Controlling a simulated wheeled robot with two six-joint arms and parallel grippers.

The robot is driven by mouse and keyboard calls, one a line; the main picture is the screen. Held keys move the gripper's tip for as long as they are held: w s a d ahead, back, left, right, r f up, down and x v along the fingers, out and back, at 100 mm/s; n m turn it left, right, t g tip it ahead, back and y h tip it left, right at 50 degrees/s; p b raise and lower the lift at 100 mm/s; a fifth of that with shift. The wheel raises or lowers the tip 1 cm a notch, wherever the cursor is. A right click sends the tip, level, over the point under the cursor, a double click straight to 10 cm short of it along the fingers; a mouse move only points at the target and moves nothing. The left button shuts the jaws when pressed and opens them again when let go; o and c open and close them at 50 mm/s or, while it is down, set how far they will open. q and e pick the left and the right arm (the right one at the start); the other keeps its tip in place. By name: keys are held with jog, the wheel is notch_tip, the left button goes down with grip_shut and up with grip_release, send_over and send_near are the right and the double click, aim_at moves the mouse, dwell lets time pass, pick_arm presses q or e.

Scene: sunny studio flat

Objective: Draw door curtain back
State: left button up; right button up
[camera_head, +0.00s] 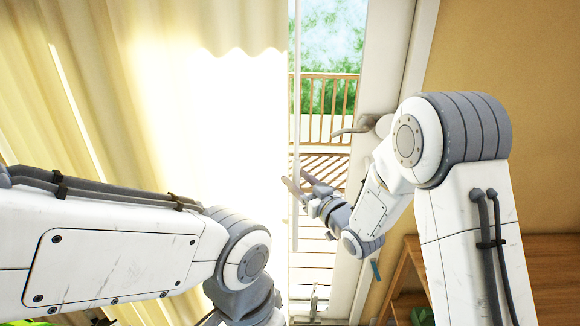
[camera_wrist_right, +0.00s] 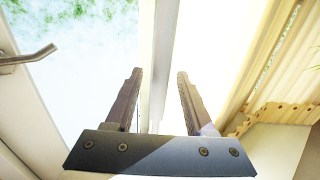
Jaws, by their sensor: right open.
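The pale yellow door curtain (camera_head: 215,110) hangs over the left part of the glass door in the head view, strongly lit from behind. A thin pale upright rod (camera_head: 297,90) runs down beside its right edge. My right gripper (camera_head: 295,186) is open close to this rod. In the right wrist view its two fingers (camera_wrist_right: 156,95) stand apart, with the pale upright strip (camera_wrist_right: 163,50) showing between them; I cannot tell whether they touch it. The bright curtain also shows on the right there (camera_wrist_right: 215,50). My left arm crosses the lower left; its gripper is out of view.
A lever door handle (camera_head: 352,130) sticks out from the white door frame (camera_head: 385,60), just above my right gripper; it also shows in the right wrist view (camera_wrist_right: 28,57). A wooden shelf (camera_head: 540,255) stands at the lower right. A railed balcony (camera_head: 330,105) lies beyond the glass.

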aim_at(288, 174)
jog(key=shift+p+x, duration=0.6)
jog(key=shift+x, duration=1.35)
jog(key=c, duration=0.8)
grip_shut()
jog(key=shift+a, duration=0.15)
